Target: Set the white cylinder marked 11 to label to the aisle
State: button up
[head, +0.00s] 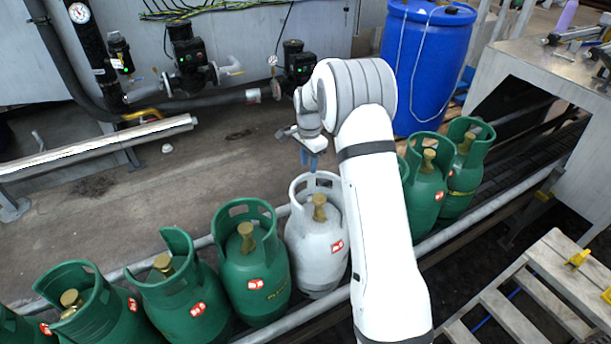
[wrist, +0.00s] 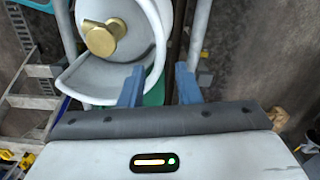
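The white cylinder (head: 312,248) stands upright in the conveyor row between green cylinders, partly hidden by my arm. It has a brass valve and a red-and-white label on its front right; I cannot read the number. My gripper (head: 308,160) is just above its collar in the head view. In the wrist view, my gripper (wrist: 160,84) is open, with its two blue fingers apart. The white collar (wrist: 158,25) passes around the brass valve (wrist: 104,38), and its wall lies between the finger lines. I cannot tell whether the fingers touch it.
Several green cylinders stand left of it, the nearest green one (head: 252,275) close beside it. More green cylinders (head: 425,190) stand to the right. A conveyor rail (head: 460,238) runs along the row. A blue drum (head: 425,70) stands behind, and wooden steps (head: 560,285) at front right.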

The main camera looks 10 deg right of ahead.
aim_at(309, 175)
notch_tip(309, 175, down, 6)
dwell(0.4)
jog(key=shift+c, duration=0.3)
grip_shut()
